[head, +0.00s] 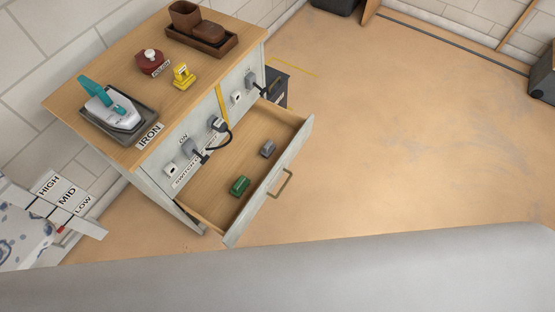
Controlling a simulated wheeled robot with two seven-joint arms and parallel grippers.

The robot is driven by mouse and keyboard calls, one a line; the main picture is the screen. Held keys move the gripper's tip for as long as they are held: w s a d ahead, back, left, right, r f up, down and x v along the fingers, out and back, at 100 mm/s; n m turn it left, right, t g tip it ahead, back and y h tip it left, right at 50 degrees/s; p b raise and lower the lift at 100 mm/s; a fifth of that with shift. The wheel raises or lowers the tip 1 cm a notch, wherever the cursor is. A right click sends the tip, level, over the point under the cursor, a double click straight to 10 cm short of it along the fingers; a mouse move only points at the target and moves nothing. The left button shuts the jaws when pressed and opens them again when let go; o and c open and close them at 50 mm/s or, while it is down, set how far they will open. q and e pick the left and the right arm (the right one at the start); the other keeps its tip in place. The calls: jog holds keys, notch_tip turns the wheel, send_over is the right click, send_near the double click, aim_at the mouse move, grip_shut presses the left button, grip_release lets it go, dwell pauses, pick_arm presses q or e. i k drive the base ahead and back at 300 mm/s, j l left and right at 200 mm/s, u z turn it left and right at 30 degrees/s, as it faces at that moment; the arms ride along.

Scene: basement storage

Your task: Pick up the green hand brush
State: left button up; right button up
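A small green object (240,186), which looks like the green hand brush, lies in the open drawer (226,203) of the wooden-topped cabinet, towards the drawer's near end. It is too small in view to make out bristles. A small grey object (268,148) lies in the same drawer, farther back and apart from it. Neither of my grippers shows in the head view.
On the cabinet top (189,88) are an iron (112,108) on its rest, a red item (151,63), a yellow item (183,77) and a brown tray (229,45). Plugs and cords hang over the drawer. The floor (390,150) to the right is clear.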

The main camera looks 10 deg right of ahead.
aim_at(240, 185)
jog(key=u, duration=1.15)
jog(key=k+l, duration=0.15)
jog(key=k, duration=0.3)
jog(key=k+l, duration=0.2)
jog(key=k, duration=0.3)
jog(key=k+l, duration=0.15)
jog(key=k, duration=0.3)
